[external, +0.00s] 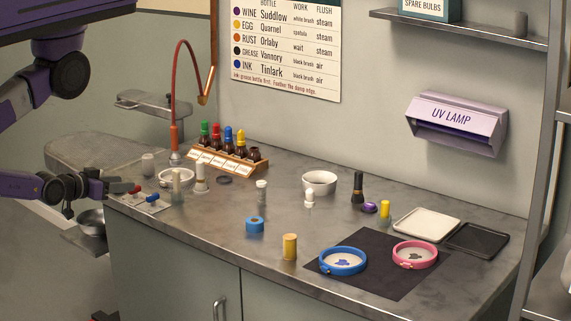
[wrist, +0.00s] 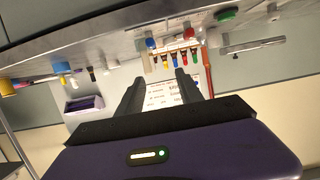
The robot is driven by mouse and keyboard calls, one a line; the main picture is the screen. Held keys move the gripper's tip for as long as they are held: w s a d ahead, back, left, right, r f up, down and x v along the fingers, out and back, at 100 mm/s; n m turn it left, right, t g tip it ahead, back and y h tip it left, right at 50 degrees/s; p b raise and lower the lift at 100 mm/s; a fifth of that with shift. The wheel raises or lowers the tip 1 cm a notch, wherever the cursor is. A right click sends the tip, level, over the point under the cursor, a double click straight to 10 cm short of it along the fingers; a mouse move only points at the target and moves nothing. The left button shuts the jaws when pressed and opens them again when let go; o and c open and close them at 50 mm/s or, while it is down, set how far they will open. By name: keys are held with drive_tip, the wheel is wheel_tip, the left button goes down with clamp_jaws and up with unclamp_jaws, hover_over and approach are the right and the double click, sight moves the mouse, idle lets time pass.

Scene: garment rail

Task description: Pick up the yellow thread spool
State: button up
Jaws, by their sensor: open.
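The yellow thread spool (external: 290,246) stands upright on the metal worktop near its front edge, left of the dark mat, in the external view. A yellow object (wrist: 7,88) shows at the left edge of the wrist view; I cannot tell if it is this spool. My gripper (external: 122,187) is at the far left end of the worktop, well away from the spool. In the wrist view my gripper (wrist: 160,82) has its two fingers apart with nothing held between them. The wrist picture is upside down.
A blue tape roll (external: 255,225) lies left of the spool. Blue (external: 343,261) and pink (external: 415,255) hoops lie on the dark mat (external: 372,284). A smaller yellow-topped item (external: 385,209), a white bowl (external: 319,182) and a bottle rack (external: 232,163) stand farther back.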

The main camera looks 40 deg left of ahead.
drive_tip(key=shift+o, duration=0.3)
drive_tip(key=shift+o, duration=1)
